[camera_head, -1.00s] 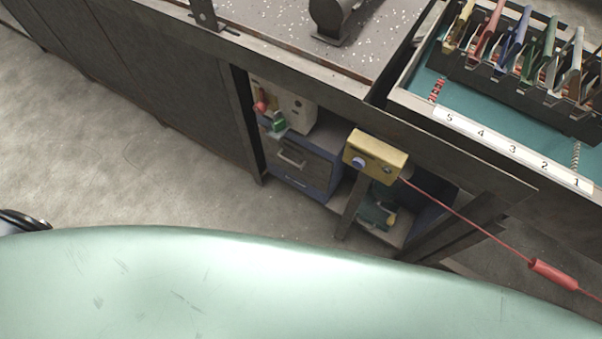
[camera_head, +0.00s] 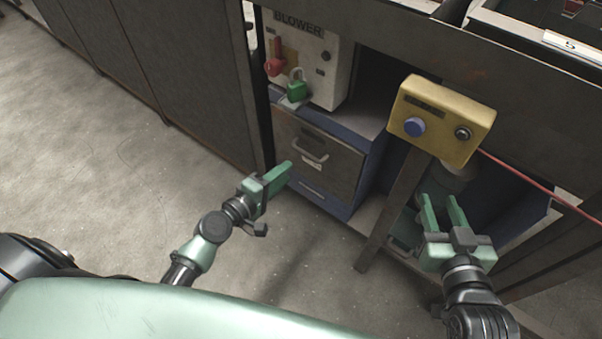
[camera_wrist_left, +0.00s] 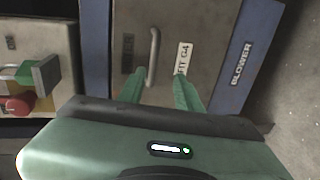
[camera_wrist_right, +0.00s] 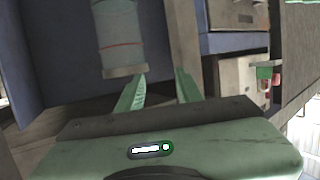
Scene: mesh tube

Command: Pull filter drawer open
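The filter drawer has a grey-brown front (camera_head: 340,170) in a blue cabinet below the bench, and it looks shut. Its metal bar handle (camera_head: 311,151) also shows in the left wrist view (camera_wrist_left: 154,58), beside a white label. My left gripper (camera_head: 284,174) is in front of the drawer, below the handle. In the left wrist view its fingers (camera_wrist_left: 159,88) are apart, with the handle ahead between them and nothing held. My right gripper (camera_head: 440,198) is open and empty below the yellow box. The right wrist view shows its fingers (camera_wrist_right: 159,83) apart near a grey cylinder (camera_wrist_right: 118,35).
A white blower box (camera_head: 318,65) with a red switch and green padlock (camera_head: 298,88) stands on the cabinet. A yellow button box (camera_head: 441,120) is mounted by a dark bench leg (camera_head: 392,205), right of the drawer. The floor (camera_head: 110,160) at left is clear.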

